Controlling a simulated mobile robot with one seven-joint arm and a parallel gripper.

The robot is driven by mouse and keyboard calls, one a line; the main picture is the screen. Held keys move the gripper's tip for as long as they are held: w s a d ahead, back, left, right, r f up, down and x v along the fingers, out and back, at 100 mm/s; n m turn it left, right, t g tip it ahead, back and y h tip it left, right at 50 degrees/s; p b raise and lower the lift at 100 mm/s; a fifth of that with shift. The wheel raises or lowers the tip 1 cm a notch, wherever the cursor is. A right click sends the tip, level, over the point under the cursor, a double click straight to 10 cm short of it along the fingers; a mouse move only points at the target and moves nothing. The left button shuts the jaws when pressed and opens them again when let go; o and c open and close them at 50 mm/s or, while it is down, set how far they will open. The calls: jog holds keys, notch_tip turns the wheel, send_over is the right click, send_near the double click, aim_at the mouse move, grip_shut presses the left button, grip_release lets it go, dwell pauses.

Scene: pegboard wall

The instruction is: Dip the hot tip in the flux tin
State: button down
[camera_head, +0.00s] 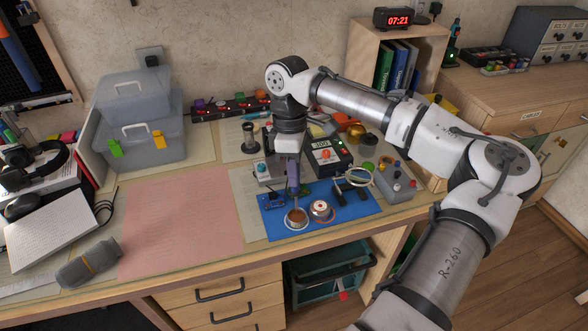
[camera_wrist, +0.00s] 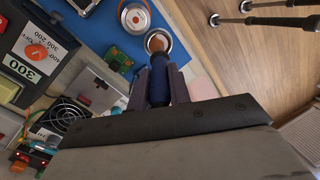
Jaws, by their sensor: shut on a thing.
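My gripper (camera_head: 293,179) points down over the blue mat (camera_head: 352,209), shut on the dark blue handle of the soldering iron (camera_wrist: 158,84). The iron's handle stands between the two fingers in the wrist view. Its tip end points at a small round open tin with brown contents (camera_head: 297,218), which I take for the flux tin; it also shows in the wrist view (camera_wrist: 157,41). I cannot tell whether the tip touches the contents. A round item with an orange rim and pale, red-marked centre (camera_head: 320,209) lies just right of the tin.
The soldering station (camera_head: 326,154) showing 300 stands behind the mat. A green circuit board (camera_wrist: 121,60) lies near the iron. A black stand (camera_head: 351,189) is on the mat's right. The pink sheet (camera_head: 180,223) to the left is clear. The bench's front edge is close.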

jog(key=shift+f, duration=0.6)
dwell(0.7)
jog(key=shift+p, duration=0.35)
dwell(2.4)
